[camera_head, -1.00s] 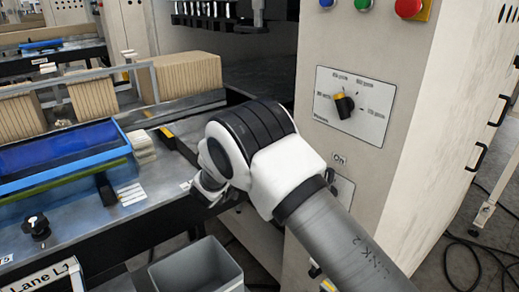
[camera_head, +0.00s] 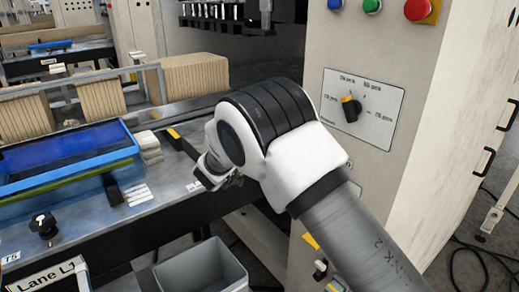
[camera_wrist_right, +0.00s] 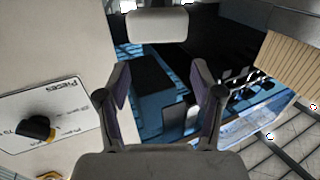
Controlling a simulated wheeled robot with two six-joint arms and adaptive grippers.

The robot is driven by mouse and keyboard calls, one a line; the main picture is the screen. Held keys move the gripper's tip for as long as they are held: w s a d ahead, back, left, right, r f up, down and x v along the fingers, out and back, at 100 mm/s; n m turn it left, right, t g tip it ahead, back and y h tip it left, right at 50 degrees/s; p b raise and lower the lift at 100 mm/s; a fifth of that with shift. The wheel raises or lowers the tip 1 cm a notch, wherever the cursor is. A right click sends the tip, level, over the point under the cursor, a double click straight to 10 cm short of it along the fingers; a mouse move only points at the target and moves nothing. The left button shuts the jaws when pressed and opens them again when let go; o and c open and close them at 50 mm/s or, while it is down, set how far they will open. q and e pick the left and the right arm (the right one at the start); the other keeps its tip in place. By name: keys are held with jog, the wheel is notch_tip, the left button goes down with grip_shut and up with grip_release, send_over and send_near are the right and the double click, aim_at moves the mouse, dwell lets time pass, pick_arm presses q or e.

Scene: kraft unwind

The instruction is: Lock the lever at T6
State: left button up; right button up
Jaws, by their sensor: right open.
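No lever marked T6 can be made out for sure. A black and yellow handle (camera_head: 173,134) sits on the machine bed just beyond my right gripper, with no readable label. A black star knob (camera_head: 43,225) stands at the lower left, near a small tag that seems to read T5. My right gripper (camera_head: 213,174) is over the near edge of the bed, partly hidden by its own wrist. In the right wrist view its two fingers (camera_wrist_right: 160,88) are spread apart with nothing between them. My left gripper is in neither current view.
A blue-framed tray (camera_head: 65,165) and kraft stacks (camera_head: 195,76) lie on the bed. A grey bin (camera_head: 203,268) stands below. The control cabinet on the right carries a rotary dial (camera_head: 351,109) and push buttons, close to my right arm.

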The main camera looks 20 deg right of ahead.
notch_tip(320, 180, up, 5)
jog(key=shift+f, duration=0.1)
